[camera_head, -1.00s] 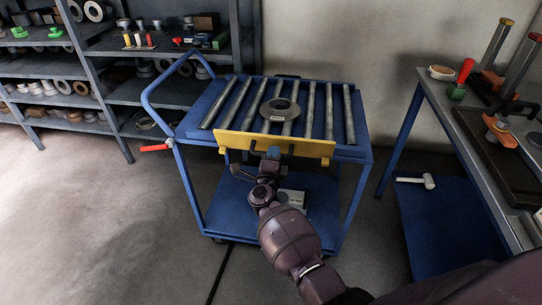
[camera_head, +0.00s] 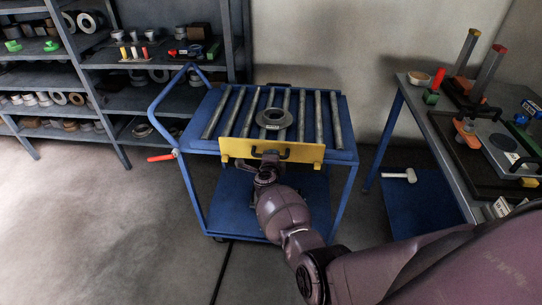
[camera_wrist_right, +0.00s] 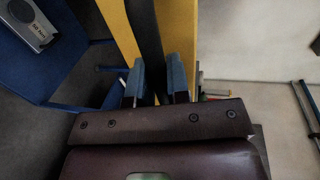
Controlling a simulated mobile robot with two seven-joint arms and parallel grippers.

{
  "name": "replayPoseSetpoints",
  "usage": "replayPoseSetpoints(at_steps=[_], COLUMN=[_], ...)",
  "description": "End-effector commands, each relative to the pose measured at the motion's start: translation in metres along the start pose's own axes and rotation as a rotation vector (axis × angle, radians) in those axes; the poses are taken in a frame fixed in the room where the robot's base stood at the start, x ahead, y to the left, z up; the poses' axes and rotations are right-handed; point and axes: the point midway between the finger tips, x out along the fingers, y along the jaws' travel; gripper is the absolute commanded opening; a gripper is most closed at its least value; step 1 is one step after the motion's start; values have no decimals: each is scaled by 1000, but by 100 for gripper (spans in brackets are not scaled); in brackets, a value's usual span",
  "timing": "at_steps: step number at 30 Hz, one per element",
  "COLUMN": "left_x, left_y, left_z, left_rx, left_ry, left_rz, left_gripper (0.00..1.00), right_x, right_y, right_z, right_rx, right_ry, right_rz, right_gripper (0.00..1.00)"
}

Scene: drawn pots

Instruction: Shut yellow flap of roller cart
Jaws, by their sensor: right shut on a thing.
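The blue roller cart (camera_head: 170,173) stands ahead of me in the head view. Its yellow flap (camera_head: 236,148) runs along the near edge of the roller deck, its broad face towards me. A dark handle (camera_head: 286,153) is on that face. My right gripper (camera_head: 269,158) is at the handle. In the right wrist view, its two blue-grey fingers (camera_wrist_right: 157,84) are shut on the dark handle bar (camera_wrist_right: 148,35), with the yellow flap (camera_wrist_right: 182,28) behind it. My left gripper is out of view.
A dark ring (camera_head: 274,118) lies on the rollers. A workbench (camera_head: 430,120) with tools stands at right, a white mallet (camera_head: 400,175) on its lower shelf. Grey shelving (camera_head: 112,100) stands at left. The floor at front left is clear.

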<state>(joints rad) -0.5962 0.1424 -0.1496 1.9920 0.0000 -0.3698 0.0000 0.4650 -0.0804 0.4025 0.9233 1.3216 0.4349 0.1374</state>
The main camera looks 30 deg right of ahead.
Motion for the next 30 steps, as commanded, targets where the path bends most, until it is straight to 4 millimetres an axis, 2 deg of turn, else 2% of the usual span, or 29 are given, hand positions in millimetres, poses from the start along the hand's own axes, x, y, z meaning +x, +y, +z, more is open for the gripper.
replayPoseSetpoints(at_steps=[12,13,17,30], left_x=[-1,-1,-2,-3], left_y=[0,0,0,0], left_z=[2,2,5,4], left_rx=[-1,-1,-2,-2], left_ry=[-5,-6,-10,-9], left_rz=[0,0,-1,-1], left_gripper=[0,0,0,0], right_x=[2,2,1,0], right_y=[-3,-3,-2,-2], right_z=[0,0,0,0], right_rx=[0,0,0,0], right_ry=[-1,-1,-1,-1], right_rz=[-2,-2,-1,1], right_gripper=[0,21,41,41])
